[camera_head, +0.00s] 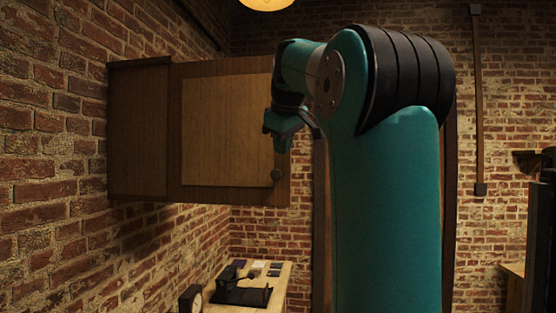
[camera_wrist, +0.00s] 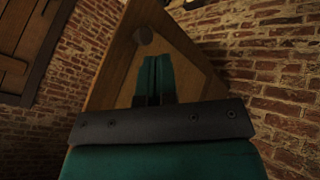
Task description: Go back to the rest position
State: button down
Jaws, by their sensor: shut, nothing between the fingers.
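My gripper (camera_wrist: 155,78) shows in the wrist view with its two teal fingers together and nothing between them. In the head view my gripper (camera_head: 281,134) is beside the right part of a wooden wall cabinet (camera_head: 145,130), near its door. I cannot tell whether the fingers touch the cabinet.
Below the cabinet, a wooden table (camera_head: 276,291) holds a black device (camera_head: 243,292), a clock (camera_head: 191,299) and small flat items. Brick walls stand left and behind. A lamp (camera_head: 266,3) hangs above. Dark furniture (camera_head: 541,230) stands at the right edge.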

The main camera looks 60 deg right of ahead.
jog(key=s+d+p+v, duration=0.1)
jog(key=v, duration=0.6)
jog(key=w+a+f+n+y+b, duration=0.2)
jog(key=w+a+f+b, duration=0.1)
jog(key=a+f, duration=0.6)
jog(key=w+a+f+n+y+b, duration=0.15)
jog(key=w+a+f+b, duration=0.35)
jog(key=f, duration=0.6)
jog(key=w+a+f+n+y+b, duration=0.2)
jog(key=a+f, duration=0.7)
jog(key=f, duration=0.1)
jog(key=s+a+f+n+g+y+b, duration=0.1)
jog(key=s+a+f+g+y+b, duration=0.1)
jog(key=s+a+f, duration=0.6)
jog(key=s+a+f+n+g+y+b, duration=0.1)
jog(key=s+a+f+b, duration=0.3)
jog(key=s+a+f, duration=0.4)
jog(key=a+f+g+y, duration=0.1)
jog(key=a+f, duration=0.2)
jog(key=f, duration=0.2)
jog(key=shift+s+a+f+g, duration=0.2)
jog(key=shift+s+f+g, duration=0.1)
jog(key=shift+f+g, duration=0.1)
jog(key=shift+n, duration=0.25)
